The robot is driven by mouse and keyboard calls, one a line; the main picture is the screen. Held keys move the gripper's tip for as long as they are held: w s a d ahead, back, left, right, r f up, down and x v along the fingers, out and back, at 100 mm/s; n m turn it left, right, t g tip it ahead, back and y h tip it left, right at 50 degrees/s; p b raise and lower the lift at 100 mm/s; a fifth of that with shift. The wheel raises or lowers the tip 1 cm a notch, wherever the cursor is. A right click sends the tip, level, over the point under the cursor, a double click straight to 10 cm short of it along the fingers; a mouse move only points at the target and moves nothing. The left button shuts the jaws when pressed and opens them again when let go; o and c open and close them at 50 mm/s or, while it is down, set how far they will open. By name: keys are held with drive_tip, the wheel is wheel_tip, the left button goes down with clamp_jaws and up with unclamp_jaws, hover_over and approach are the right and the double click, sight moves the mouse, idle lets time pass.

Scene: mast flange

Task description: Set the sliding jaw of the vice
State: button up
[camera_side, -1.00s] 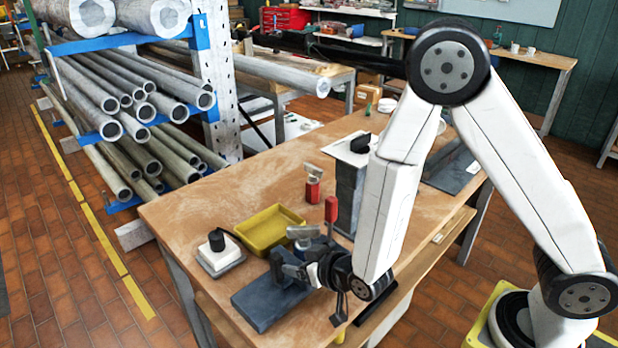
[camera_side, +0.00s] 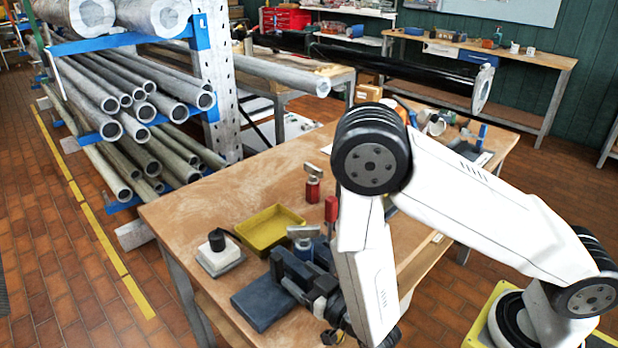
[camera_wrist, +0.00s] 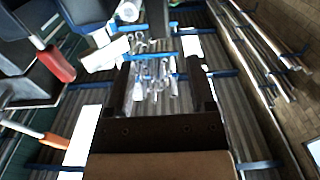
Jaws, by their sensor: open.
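A slate-blue block (camera_side: 262,303), apparently part of the vice, lies at the near left edge of the bench in the side view. Which part is the sliding jaw I cannot tell, since dark parts overlap there. My gripper (camera_side: 283,272) is low at this block, pointing left, with my arm covering its right side. In the wrist view my gripper (camera_wrist: 160,75) shows two dark fingers well apart, with nothing held between them. Contact with the vice cannot be made out.
A yellow tray (camera_side: 268,232) and a white block with a black knob (camera_side: 218,250) stand behind and left. Red-handled tools (camera_side: 313,185) stand farther back. A pipe rack (camera_side: 150,110) is at left. The bench's back left is clear.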

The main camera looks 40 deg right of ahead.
sight(280, 260)
drive_tip(key=shift+w, duration=3.9)
clamp_jaws()
